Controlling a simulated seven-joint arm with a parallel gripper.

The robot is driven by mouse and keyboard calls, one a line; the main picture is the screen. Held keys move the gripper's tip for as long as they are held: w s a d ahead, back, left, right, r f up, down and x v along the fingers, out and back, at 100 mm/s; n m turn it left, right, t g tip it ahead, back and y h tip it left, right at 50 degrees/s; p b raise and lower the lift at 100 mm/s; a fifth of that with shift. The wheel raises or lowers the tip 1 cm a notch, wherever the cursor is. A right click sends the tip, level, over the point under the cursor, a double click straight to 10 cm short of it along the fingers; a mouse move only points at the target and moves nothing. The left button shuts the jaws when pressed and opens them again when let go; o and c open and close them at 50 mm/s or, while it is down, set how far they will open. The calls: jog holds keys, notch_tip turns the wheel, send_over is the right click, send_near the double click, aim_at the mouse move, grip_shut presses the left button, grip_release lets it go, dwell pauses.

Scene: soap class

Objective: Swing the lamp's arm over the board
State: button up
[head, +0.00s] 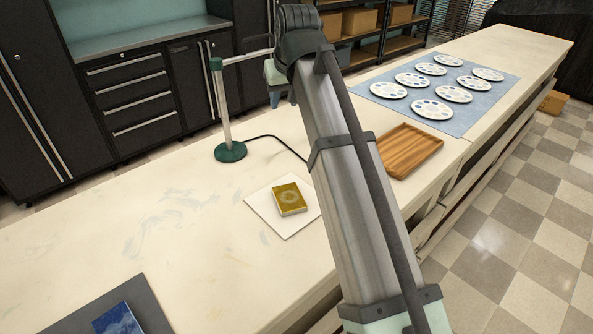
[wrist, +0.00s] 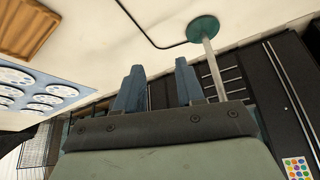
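The lamp has a round green base (head: 230,152), a pale upright post (head: 223,105) and an arm (head: 248,55) reaching right from the green joint at its top. The lamp arm's far end is hidden behind my arm. My gripper (head: 279,98) is beside the lamp arm's end, partly hidden, fingers down. In the wrist view my gripper (wrist: 159,66) has its fingers apart with nothing between them; the lamp base (wrist: 203,28) and post (wrist: 213,70) are to their right. A white square board (head: 270,218) lies right of and nearer than the lamp, with a yellow block (head: 289,198) on it.
A dark grey mat (head: 75,323) with a blue block (head: 118,321) lies at the near left. A wooden tray (head: 410,152) and a blue mat (head: 462,126) with several white round palettes are to the right. A black cord runs from the lamp base. The table's left middle is clear.

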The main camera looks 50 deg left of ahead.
jog(key=s+d+f, duration=0.6)
jog(key=d+f, duration=0.5)
jog(key=f, duration=0.1)
jog(key=shift+h, duration=0.4)
jog(key=shift+w, duration=0.1)
notch_tip(320, 180, up, 35)
jog(key=m+g, duration=0.1)
jog(key=m, duration=0.6)
send_over(257, 37)
jog(key=w+d, duration=0.1)
jog(key=f+m, duration=0.2)
jog(key=f, duration=0.2)
jog(key=f+m+h, duration=0.1)
jog(key=f+m, duration=0.1)
jog(key=f, duration=0.3)
jog(key=s+a+f+m+g+h, duration=0.1)
jog(key=f+m, duration=0.1)
jog(key=f, duration=0.2)
jog(key=shift+f+m, duration=0.3)
jog(key=shift+f, duration=0.05)
